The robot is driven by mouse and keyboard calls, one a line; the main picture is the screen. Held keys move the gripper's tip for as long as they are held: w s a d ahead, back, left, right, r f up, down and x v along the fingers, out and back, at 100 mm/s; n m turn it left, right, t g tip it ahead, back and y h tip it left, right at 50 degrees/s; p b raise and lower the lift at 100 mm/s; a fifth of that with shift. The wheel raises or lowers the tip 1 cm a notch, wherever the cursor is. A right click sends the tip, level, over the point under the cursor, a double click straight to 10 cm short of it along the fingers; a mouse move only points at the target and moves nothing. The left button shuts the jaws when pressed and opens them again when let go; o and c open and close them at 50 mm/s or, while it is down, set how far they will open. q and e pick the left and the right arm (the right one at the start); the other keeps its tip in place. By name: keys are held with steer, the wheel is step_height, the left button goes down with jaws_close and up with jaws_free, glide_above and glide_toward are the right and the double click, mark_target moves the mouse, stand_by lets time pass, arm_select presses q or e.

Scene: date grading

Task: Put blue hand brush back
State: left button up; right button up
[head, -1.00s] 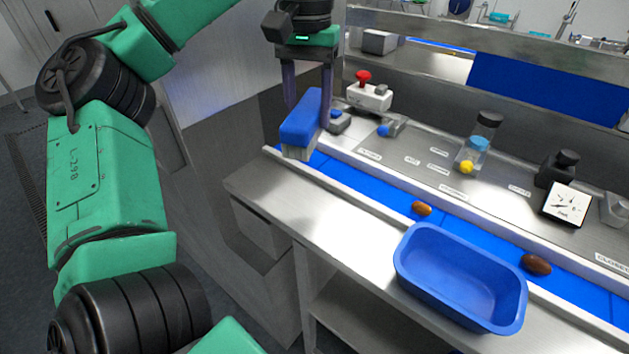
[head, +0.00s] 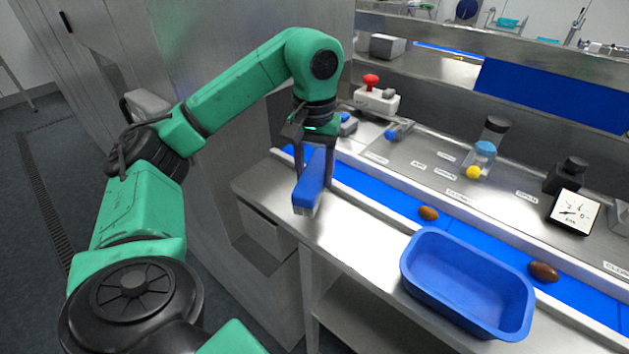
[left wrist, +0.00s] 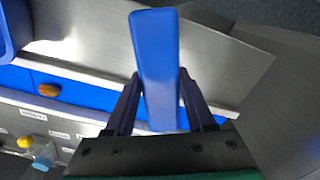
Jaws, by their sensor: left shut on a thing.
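The blue hand brush (head: 311,183) is in my left gripper (head: 315,160), near the left end of the steel counter in the head view. The gripper points down and is shut on the brush. The brush hangs tilted, its lower end over or close to the bare steel; I cannot tell whether it touches. In the left wrist view the brush's blue back (left wrist: 157,65) lies between the two dark fingers (left wrist: 158,98). The bristles are mostly hidden. My right gripper is not in view.
A blue tub (head: 415,290) stands on the steel counter (head: 350,240) at the front right. Two brown dates (head: 428,213) (head: 543,271) lie on the blue belt. Behind it stand a red-button box (head: 376,97), a capped jar (head: 490,135) and a dial (head: 574,211). The counter left of the tub is clear.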

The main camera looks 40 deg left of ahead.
arm_select(q)
step_height(320, 180, down, 2)
steer(key=shift+f, duration=0.25)
steer(key=shift+f, duration=0.1)
steer(key=shift+f, duration=0.3)
steer(key=o, duration=1.2)
steer(key=shift+r, duration=0.1)
steer(key=shift+r, duration=0.1)
